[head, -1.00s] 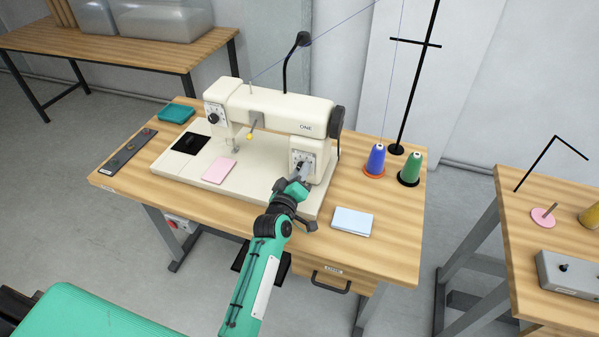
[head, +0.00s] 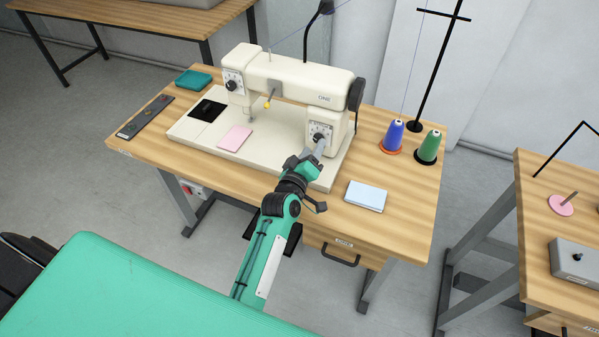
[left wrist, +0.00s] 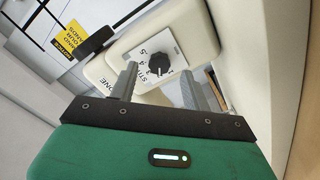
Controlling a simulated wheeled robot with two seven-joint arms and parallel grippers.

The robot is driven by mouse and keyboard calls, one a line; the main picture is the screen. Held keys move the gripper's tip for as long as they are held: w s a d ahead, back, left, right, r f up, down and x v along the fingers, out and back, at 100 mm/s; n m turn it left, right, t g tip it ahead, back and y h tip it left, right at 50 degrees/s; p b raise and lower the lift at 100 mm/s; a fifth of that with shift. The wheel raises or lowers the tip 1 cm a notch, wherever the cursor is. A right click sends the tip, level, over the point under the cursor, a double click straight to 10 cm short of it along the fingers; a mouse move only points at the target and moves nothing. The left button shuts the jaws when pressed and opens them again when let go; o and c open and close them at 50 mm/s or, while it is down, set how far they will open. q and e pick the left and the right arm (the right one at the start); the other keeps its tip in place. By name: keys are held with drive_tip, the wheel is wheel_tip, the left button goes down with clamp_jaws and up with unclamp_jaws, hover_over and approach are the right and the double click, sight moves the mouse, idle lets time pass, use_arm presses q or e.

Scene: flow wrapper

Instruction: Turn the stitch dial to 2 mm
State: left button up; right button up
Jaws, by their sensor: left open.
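The cream sewing machine (head: 300,75) stands on a wooden table. The stitch dial (head: 320,131) is a black knob on a white marked plate low on the machine's right pillar. My left gripper (head: 319,147) is just in front of it, and partly covers the plate. In the left wrist view the dial (left wrist: 160,65) shows between the two open fingers (left wrist: 157,86), with nothing held. I cannot tell whether the fingers touch it. The plate's marks are tilted and too small to read a setting surely. My right gripper is not in view.
A second black dial (head: 232,86) is on the machine's left end. A pink cloth (head: 235,138) lies on the machine bed. A pale blue stack (head: 366,196) lies right of my arm. Blue (head: 393,136) and green (head: 429,147) thread cones stand at the table's right.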

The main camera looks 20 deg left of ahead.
use_arm(q)
drive_tip(key=s+b, duration=0.1)
drive_tip(key=s, duration=1)
drive_tip(key=shift+a, duration=0.15)
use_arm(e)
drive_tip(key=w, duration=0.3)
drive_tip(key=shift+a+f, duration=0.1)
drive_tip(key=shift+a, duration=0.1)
